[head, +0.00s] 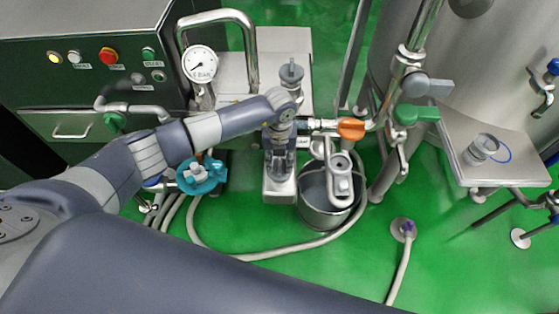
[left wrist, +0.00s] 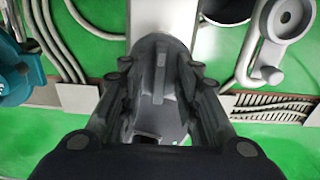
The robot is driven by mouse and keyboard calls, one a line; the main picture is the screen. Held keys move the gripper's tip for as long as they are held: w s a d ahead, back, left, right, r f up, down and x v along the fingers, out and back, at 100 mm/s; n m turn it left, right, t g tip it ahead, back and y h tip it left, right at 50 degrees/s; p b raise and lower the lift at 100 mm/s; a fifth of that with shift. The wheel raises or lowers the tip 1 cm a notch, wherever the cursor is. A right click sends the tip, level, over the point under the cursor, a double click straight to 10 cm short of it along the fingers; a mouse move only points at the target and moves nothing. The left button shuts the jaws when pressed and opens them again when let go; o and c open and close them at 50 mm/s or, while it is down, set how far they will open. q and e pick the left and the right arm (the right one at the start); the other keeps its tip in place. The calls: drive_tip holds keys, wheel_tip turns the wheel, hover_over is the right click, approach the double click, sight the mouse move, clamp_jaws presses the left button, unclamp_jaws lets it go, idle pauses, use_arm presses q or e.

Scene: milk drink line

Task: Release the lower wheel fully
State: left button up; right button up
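My left gripper (head: 279,168) points down at a pale upright block (head: 279,192), in front of the pipework in the middle. In the left wrist view the gripper (left wrist: 160,62) has its two dark fingers on either side of a grey part, with the pale block (left wrist: 163,15) beyond. The fingers come close together at their tips. I cannot tell whether they grip anything. No lower wheel can be made out for certain; my wrist and fingers cover that spot. A grey handwheel (head: 291,73) stands above and behind my wrist. My right gripper is not in view.
A teal fitting (head: 202,178) is left of my gripper. A steel bucket (head: 325,212) with a metal fitting (head: 340,178) is close on the right. An orange handle (head: 351,128), a green handle (head: 418,113) and a gauge (head: 200,63) are nearby. Hoses cross the green floor.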

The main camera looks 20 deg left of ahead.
sight(280, 164)
use_arm(q)
wheel_tip(280, 164, up, 12)
idle(0.6)
idle(0.5)
